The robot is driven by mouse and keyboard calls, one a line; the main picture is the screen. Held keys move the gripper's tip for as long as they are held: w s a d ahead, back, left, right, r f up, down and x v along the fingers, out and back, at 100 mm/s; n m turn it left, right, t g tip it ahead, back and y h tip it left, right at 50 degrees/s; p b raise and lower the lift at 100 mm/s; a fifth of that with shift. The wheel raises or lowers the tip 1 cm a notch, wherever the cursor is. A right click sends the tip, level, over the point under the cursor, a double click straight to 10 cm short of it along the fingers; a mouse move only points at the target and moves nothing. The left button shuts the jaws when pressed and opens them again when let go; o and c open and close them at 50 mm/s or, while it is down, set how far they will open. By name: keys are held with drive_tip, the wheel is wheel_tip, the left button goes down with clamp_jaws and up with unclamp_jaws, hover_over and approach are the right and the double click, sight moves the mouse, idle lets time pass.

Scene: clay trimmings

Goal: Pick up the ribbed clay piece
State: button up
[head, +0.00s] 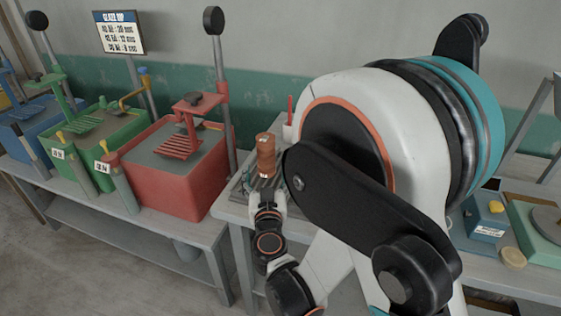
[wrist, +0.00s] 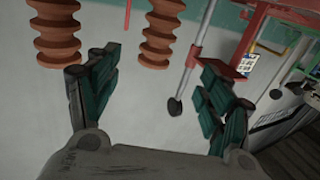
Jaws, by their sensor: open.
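Two ribbed reddish-brown clay pieces show in the wrist view. One ribbed piece (wrist: 160,32) is seen through the gap between the fingers, and another ribbed piece (wrist: 57,32) is outside the left finger. In the head view one brown clay piece (head: 266,152) stands upright at the workbench's left end, just beyond my gripper; I cannot tell which of the two it is. My gripper (wrist: 157,70) is open, with dark green finger pads spread apart and nothing between them. In the head view my gripper (head: 267,190) is small and partly hides the bench top.
A red tub (head: 180,185) and a green tub (head: 95,150) stand on a lower bench at left. A white cup (head: 290,132) with a red stick is behind the clay piece. A blue box (head: 485,220) is on the right bench. My arm hides the middle.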

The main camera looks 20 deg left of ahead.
sight(265, 153)
drive_tip(key=p+x, duration=0.2)
drive_tip(key=x, duration=0.5)
drive_tip(key=shift+w, duration=0.3)
drive_tip(key=shift+b+x, duration=0.75)
drive_tip(key=shift+x, duration=2.15)
drive_tip(key=shift+r, duration=0.1)
drive_tip(key=c, duration=1.6)
drive_tip(key=shift+c, duration=0.2)
